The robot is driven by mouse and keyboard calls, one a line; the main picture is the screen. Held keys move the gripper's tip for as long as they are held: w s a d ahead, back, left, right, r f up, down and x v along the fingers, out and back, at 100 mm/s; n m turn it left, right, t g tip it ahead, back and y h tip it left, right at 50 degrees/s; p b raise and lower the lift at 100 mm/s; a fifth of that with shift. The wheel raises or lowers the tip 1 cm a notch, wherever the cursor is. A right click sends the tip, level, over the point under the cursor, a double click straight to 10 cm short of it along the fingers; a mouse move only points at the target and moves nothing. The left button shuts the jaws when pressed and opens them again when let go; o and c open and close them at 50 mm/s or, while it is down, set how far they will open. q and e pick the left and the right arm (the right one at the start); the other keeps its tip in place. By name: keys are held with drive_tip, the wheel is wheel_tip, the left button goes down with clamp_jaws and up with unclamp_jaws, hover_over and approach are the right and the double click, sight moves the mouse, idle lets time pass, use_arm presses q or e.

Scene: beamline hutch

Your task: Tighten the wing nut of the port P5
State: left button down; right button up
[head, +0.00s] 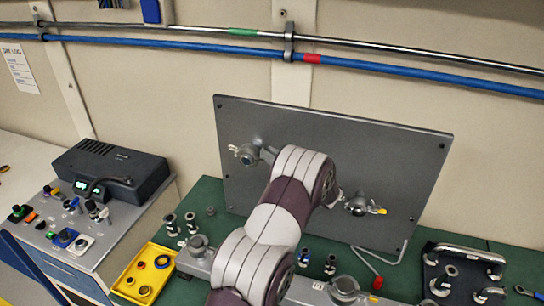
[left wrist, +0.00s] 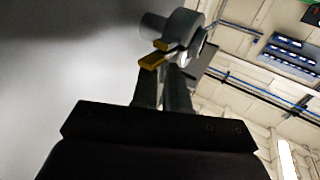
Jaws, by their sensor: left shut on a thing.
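A grey panel (head: 300,130) stands tilted on the green bench top. A metal port with a clamp (head: 247,154) shows at its upper left, and another port with a yellow-tipped wing nut (head: 378,211) at its lower right. My left arm covers the panel's middle and hides its gripper in the head view. In the left wrist view my left gripper (left wrist: 164,76) is shut on a yellow wing nut (left wrist: 151,61), beside a grey round port fitting (left wrist: 185,25). No port label is readable, so I cannot tell which port is P5. My right gripper is not in view.
A yellow tray (head: 124,287) with rings lies at the front left, near several small fittings. A dark tray with metal parts (head: 460,262) lies at the right. A control console (head: 115,170) stands left. A red-handled bent tool (head: 377,282) is by the panel.

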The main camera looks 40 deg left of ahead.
use_arm(q)
drive_tip(key=shift+r+m+t, duration=0.15)
drive_tip(key=shift+m+t, duration=0.35)
drive_tip(key=shift+t, duration=0.2)
drive_tip(key=c, duration=1.3)
unclamp_jaws()
drive_tip(key=shift+s, duration=0.1)
drive_tip(key=shift+d, duration=0.1)
drive_tip(key=b+v, duration=0.6)
drive_tip(key=v, duration=0.6)
drive_tip(key=shift+s+d+r, duration=0.15)
drive_tip(key=shift+s+d, duration=0.05)
